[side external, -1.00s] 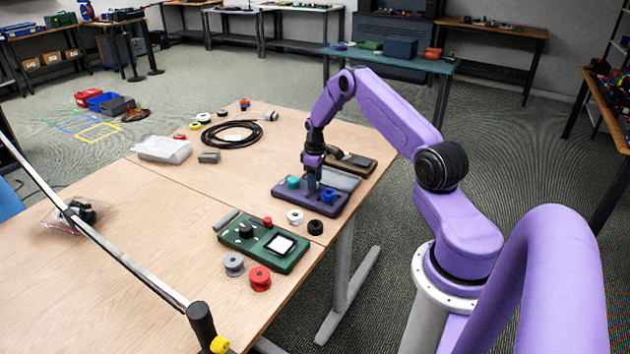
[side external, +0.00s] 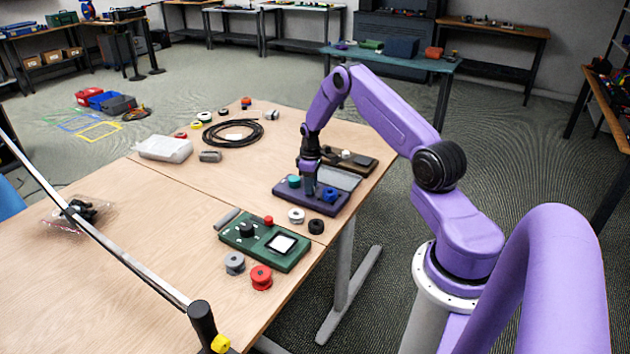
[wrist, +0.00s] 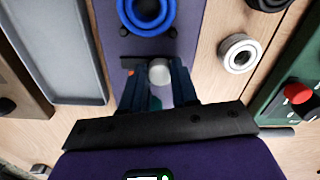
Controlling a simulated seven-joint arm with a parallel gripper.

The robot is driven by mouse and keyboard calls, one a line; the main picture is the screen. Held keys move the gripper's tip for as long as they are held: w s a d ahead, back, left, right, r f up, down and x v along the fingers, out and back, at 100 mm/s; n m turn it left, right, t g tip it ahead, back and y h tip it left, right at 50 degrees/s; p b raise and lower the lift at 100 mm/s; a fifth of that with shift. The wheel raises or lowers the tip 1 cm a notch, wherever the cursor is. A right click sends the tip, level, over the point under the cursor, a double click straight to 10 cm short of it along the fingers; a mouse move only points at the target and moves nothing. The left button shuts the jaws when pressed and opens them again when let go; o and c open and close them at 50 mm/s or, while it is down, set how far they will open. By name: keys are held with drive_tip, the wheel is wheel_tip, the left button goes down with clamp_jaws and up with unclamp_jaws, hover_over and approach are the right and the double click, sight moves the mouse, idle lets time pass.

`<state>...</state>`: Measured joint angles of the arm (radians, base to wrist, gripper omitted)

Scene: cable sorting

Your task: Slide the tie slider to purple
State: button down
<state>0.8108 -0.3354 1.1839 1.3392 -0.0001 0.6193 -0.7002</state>
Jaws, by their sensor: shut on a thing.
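The purple panel (side external: 285,200) lies near the right edge of the table. A small pale grey round slider knob (wrist: 159,71) sits on it, beside a dark slot with a small orange mark (wrist: 131,72). My gripper (wrist: 160,82) points down at the panel, its two dark fingers on either side of the knob, shut on it. In the side view my gripper (side external: 309,190) is between a teal knob (side external: 293,181) and a blue ring-shaped part (side external: 329,195). The blue ring (wrist: 146,12) is at the top of the wrist view. The fingers mostly hide the teal part.
A grey tray (side external: 340,178) and a brown panel (side external: 352,160) lie behind the purple panel. White (side external: 296,215) and black (side external: 316,226) rings lie in front. A green box (side external: 245,243) with knobs is nearer, beside grey and red spools. The table's left side is mostly clear.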

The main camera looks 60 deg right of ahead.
drive_tip(key=shift+a, duration=0.5)
drive_tip(key=c, duration=0.9)
unclamp_jaws()
drive_tip(key=shift+a, duration=0.1)
drive_tip(key=shift+o, duration=0.2)
drive_tip(key=shift+r, duration=0.1)
drive_tip(key=shift+d+r, duration=0.2)
drive_tip(key=shift+r, duration=0.1)
wheel_tip(320, 180, up, 17)
drive_tip(key=shift+f, duration=0.2)
drive_tip(key=shift+a, duration=0.1)
